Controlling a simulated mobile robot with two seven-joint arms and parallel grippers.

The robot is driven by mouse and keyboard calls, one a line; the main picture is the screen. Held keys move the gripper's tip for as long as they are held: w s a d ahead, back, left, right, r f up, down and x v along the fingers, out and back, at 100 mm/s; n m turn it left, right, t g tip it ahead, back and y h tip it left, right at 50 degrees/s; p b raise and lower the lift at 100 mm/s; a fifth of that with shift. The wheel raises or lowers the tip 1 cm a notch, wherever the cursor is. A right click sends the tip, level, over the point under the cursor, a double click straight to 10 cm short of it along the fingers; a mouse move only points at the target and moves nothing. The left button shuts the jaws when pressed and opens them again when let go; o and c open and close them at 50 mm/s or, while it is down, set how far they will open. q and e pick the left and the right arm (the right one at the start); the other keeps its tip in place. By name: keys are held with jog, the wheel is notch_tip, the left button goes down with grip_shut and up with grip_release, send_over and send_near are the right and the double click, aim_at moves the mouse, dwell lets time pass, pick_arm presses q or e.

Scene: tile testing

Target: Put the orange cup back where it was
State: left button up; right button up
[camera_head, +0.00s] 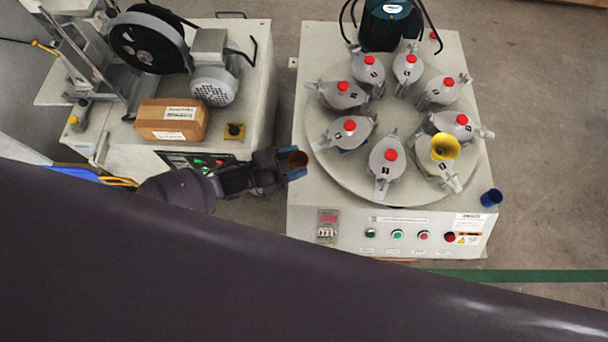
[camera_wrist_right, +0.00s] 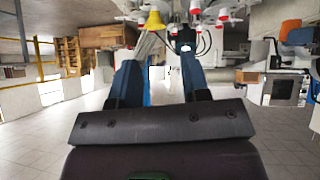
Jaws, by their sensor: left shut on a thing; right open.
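The orange cup (camera_head: 298,159) is held by my left gripper (camera_head: 289,166). Cup and gripper are in the gap between the two machines, at the left edge of the tile testing machine (camera_head: 305,205). The orange cup also shows at the top right of the right wrist view (camera_wrist_right: 290,28). My right gripper (camera_wrist_right: 158,72) is open and empty in its wrist view, with the machine beyond it. The fingers hide part of the cup.
Several grey jars with red knobs ring the round turntable (camera_head: 357,112). A yellow cup (camera_head: 445,147) sits over one jar at the right. A blue cup (camera_head: 491,197) stands on the machine's right front corner. A cardboard box (camera_head: 172,120) lies on the left machine.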

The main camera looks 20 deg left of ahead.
pick_arm(q)
jog(key=shift+w+f, duration=0.15)
jog(key=shift+f, duration=0.05)
jog(key=f+b, duration=0.2)
jog(key=f, duration=0.3)
jog(key=f+b, duration=0.2)
jog(key=f, duration=0.3)
jog(key=f+b, duration=0.2)
jog(key=f, duration=0.2)
jog(key=shift+s+f+b, duration=0.25)
jog(key=shift+f+b, duration=0.1)
jog(key=shift+f, duration=0.05)
jog(key=shift+w+f, duration=0.2)
jog(key=shift+f, duration=0.1)
jog(key=f+b, duration=0.2)
jog(key=f, duration=0.1)
jog(key=shift+s+f, duration=0.2)
jog(key=shift+w+f+b, duration=0.1)
jog(key=shift+f+b, duration=0.2)
jog(key=shift+f, duration=0.15)
jog(key=shift+w, duration=0.1)
pick_arm(e)
jog(key=shift+w+a+f+n+t, duration=0.15)
jog(key=shift+w+f+t, duration=0.15)
jog(key=shift+w+t, duration=0.25)
jog(key=shift+w+a+f+n+t, duration=0.15)
jog(key=shift+w+f+t, duration=0.2)
jog(key=shift+t, duration=0.3)
jog(key=shift+d+r, duration=0.1)
